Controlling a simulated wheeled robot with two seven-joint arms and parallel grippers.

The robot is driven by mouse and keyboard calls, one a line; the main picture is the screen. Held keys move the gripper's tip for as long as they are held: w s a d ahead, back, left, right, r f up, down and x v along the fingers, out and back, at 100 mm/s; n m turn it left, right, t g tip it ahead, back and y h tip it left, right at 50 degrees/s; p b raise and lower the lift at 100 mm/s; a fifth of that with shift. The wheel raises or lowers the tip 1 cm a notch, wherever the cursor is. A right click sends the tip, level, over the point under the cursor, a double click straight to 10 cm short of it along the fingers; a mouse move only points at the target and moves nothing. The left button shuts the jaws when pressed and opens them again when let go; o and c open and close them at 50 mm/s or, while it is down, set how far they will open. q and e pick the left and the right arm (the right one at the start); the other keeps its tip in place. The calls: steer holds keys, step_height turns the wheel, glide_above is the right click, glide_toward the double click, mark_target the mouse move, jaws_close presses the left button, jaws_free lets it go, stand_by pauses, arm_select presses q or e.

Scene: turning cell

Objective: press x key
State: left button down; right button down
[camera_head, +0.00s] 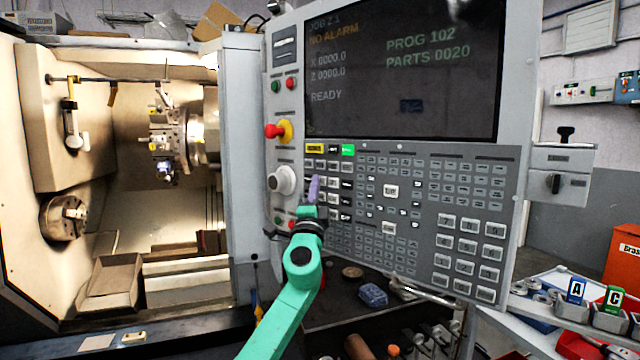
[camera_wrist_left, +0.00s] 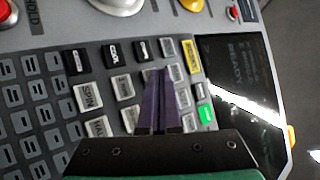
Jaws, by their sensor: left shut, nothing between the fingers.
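The control panel's keypad (camera_head: 397,165) fills the lower half of the machine's control unit. Its small key labels cannot be read in the head view, so I cannot tell which one is the x key. My left gripper (camera_head: 314,183) is shut and empty, its purple fingers in front of the keypad's upper left key block. In the left wrist view the shut fingers (camera_wrist_left: 162,74) lie over light grey keys, near a yellow key (camera_wrist_left: 193,57) and a green key (camera_wrist_left: 205,114). The fingers hide part of some keys; contact cannot be told. My right gripper is not in view.
The screen (camera_head: 400,75) above the keys reads "NO ALARM" and "READY". A red emergency button (camera_head: 271,131) and a grey dial (camera_head: 283,181) stick out left of the keys. The open lathe chamber (camera_head: 130,150) lies further left. A tray with bins (camera_head: 590,315) stands lower right.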

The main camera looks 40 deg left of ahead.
arm_select(q)
steer(key=shift+w, duration=0.1)
steer(key=shift+s, duration=0.8)
steer(key=s, duration=0.1)
steer(key=s+p, duration=0.1)
steer(key=s, duration=0.1)
steer(key=s+p, duration=0.1)
steer(key=s, duration=0.1)
steer(key=shift+a, duration=0.25)
stand_by(0.7)
